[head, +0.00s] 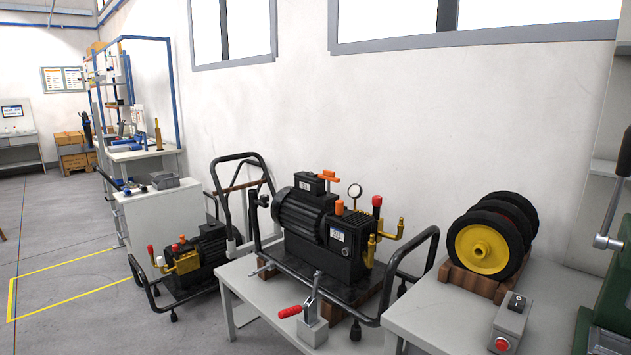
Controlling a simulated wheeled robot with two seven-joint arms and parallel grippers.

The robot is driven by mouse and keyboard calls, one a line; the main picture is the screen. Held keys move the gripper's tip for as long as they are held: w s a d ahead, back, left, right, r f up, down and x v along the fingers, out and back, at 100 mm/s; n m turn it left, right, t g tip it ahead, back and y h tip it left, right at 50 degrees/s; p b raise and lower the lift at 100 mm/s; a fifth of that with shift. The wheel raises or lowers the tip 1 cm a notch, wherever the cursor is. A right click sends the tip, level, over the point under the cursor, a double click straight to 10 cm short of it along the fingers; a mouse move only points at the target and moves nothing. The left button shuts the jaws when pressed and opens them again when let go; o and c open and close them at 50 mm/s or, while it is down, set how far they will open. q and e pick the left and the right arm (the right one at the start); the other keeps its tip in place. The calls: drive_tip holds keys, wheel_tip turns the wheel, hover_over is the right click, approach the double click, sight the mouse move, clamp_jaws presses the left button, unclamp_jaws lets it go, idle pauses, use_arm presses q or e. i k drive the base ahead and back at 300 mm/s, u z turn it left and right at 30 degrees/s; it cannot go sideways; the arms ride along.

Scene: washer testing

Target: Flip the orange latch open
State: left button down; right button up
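A black pump unit (318,228) with a gauge stands in a black tubular frame on a light table. An orange T-shaped part (328,176) sits on top of the unit, and a small orange block (339,207) is on its front. I cannot tell which of these is the orange latch, or whether it is open. A toggle clamp (313,323) with a red handle stands at the table's front edge. Neither of my grippers is in view.
A grey bench (445,312) at right holds wheels (488,243) on a wooden rack and a switch box (509,322). A green machine with a lever is at the right edge. A smaller pump cart (186,262) stands left; floor at left is clear.

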sight(329, 175)
drive_tip(key=u, duration=0.7)
drive_tip(key=i, duration=2.65)
drive_tip(key=z, duration=1.6)
drive_tip(key=i, duration=0.45)
drive_tip(key=z, duration=0.15)
